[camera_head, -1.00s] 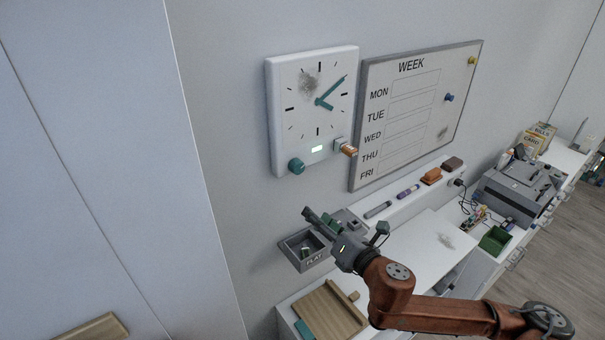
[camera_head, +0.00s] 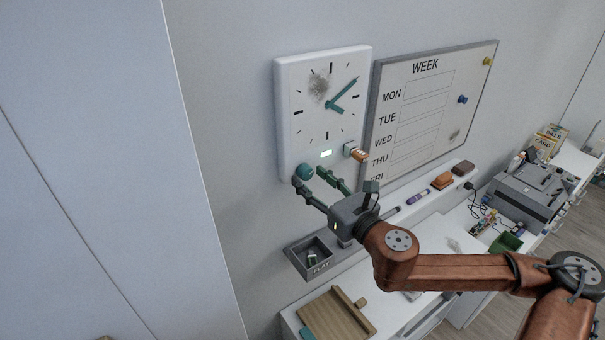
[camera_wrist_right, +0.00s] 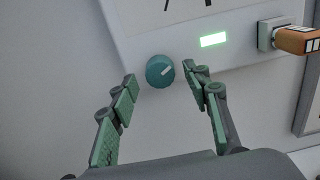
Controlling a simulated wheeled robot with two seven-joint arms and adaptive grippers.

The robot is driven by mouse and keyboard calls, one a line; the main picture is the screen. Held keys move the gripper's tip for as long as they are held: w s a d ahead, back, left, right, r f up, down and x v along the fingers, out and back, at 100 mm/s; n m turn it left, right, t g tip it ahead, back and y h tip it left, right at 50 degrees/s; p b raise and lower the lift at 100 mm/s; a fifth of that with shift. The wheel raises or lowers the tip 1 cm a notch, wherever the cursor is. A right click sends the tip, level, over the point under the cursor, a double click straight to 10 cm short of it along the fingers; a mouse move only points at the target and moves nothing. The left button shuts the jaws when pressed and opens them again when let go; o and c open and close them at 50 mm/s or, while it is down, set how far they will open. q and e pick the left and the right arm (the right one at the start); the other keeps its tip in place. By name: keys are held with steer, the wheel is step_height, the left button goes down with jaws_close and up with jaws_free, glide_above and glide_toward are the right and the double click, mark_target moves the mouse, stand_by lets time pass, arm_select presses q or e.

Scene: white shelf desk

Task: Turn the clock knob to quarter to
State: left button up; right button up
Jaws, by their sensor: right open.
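The white wall clock (camera_head: 302,115) has teal hands; the long one points to the upper right and the short one to the lower right. Its round teal knob (camera_head: 304,171) sits at the lower left of the clock and also shows in the wrist view (camera_wrist_right: 160,71), with a pale mark pointing up and right. My right gripper (camera_head: 312,174) is open just below the clock. In the wrist view its fingertips (camera_wrist_right: 160,80) stand on either side of the knob, with gaps on both sides. My left gripper is out of view.
A lit display (camera_head: 326,153) and an orange-handled part (camera_head: 359,155) are on the clock, right of the knob. A whiteboard (camera_head: 430,110) hangs at the right. A grey tray (camera_head: 312,260) is below my gripper, above the desk with a wooden board (camera_head: 335,313).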

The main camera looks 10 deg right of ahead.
steer(key=shift+w+a, duration=0.15)
steer(key=shift+w, duration=0.4)
steer(key=shift+s+r, duration=0.1)
steer(key=shift+s, duration=0.2)
steer(key=shift+c, duration=0.7)
steer(key=shift+w, duration=0.15)
steer(key=c, duration=1)
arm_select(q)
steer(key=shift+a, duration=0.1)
